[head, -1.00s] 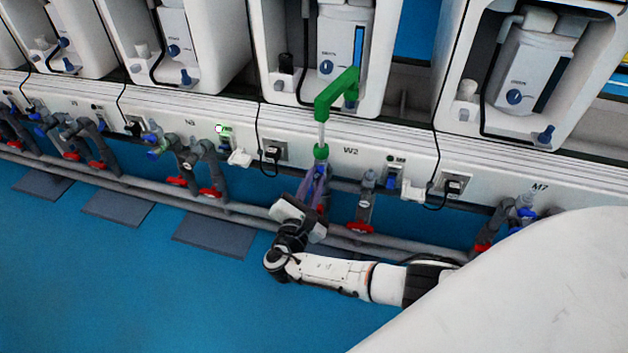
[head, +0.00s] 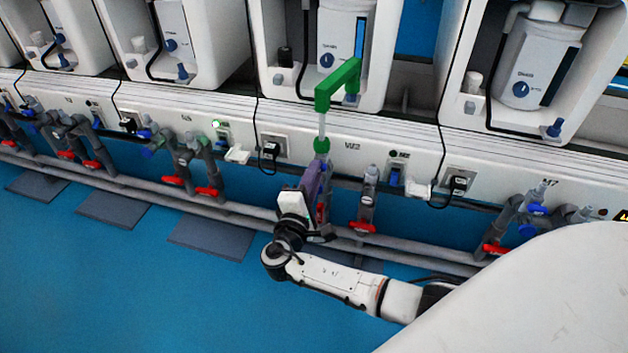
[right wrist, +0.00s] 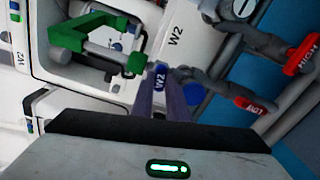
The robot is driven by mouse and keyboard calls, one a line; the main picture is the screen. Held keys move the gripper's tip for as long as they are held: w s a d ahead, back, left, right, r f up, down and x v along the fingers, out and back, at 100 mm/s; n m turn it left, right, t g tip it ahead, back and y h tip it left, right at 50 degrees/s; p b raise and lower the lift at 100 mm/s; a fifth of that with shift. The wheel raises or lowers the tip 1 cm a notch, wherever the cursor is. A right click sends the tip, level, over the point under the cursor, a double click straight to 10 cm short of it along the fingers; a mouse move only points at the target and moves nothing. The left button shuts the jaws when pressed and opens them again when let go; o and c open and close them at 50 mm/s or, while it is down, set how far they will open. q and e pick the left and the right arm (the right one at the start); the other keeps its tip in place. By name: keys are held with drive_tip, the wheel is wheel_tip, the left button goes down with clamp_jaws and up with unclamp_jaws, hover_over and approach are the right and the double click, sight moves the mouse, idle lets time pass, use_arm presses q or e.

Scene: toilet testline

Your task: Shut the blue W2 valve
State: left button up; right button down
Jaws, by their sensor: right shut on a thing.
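The blue W2 valve (right wrist: 160,76) shows its "W2" label in the right wrist view, between the tips of my right gripper (right wrist: 162,88). The purple fingers are shut on it. In the head view my right gripper (head: 317,172) is below the W2 panel, just under a green fitting (head: 321,146), and the fingers and hand hide the valve there. My left gripper is not in view.
Red handles (head: 362,227) sit close by on the right. Grey pipes (head: 398,253) run along below the panels. The blue floor (head: 130,290) in front is clear at left.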

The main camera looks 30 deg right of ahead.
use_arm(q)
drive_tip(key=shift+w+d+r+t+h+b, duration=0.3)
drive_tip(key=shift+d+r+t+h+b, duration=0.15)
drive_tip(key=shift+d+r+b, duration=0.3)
use_arm(e)
drive_tip(key=shift+a+m, duration=0.1)
drive_tip(key=shift+m, duration=1.2)
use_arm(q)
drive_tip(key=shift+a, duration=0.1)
use_arm(e)
drive_tip(key=c, duration=1.7)
unclamp_jaws()
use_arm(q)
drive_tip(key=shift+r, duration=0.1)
